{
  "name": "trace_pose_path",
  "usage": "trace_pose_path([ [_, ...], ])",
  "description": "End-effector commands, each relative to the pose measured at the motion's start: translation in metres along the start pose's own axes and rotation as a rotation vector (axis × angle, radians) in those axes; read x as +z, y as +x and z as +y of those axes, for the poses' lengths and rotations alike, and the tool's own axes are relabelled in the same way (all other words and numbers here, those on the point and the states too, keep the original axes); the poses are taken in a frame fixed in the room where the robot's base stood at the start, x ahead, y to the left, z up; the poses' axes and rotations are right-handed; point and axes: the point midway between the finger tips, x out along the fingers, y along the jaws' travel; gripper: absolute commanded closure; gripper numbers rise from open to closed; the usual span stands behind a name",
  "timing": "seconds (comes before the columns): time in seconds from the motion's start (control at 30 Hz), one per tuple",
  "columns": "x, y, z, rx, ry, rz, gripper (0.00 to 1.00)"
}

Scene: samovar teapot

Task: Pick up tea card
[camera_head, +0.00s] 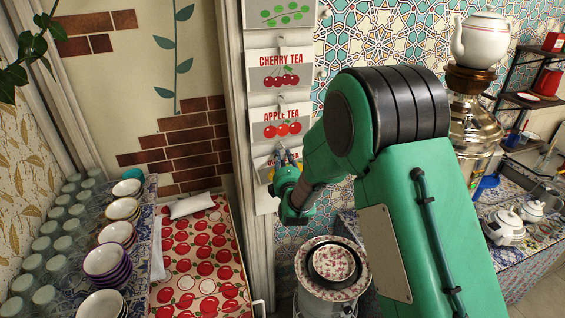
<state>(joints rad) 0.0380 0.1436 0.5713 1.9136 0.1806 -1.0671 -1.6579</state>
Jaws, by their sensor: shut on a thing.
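Several tea cards hang one above another on a pale vertical board. The cherry tea card (279,69) and the apple tea card (281,119) show red fruit and lettering. Above them is a card with green leaves or fruit (282,14). Below the apple tea card hangs another tea card (262,166), mostly hidden behind my gripper, its lettering not readable. My gripper (282,156) is at this lowest card and shut on it. The fingertips are small and partly merged with the card, so the exact grip is hard to see.
At left, stacked bowls (103,262) and several glasses (42,245) stand beside a red apple-patterned cloth (195,262). Below my arm is a floral bowl (331,263) on a round stand. At right are a samovar (473,125) with a white teapot (481,40) and a shelf (533,98).

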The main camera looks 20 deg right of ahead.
Motion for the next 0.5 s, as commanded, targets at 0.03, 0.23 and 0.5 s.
trace_pose_path([
  [0.03,0.000,-0.001,-0.003,-0.005,0.000,0.000,1.00],
  [0.23,0.000,0.000,0.005,-0.004,0.000,0.000,1.00],
  [0.5,0.000,-0.020,0.013,-0.004,-0.001,0.000,1.00],
])
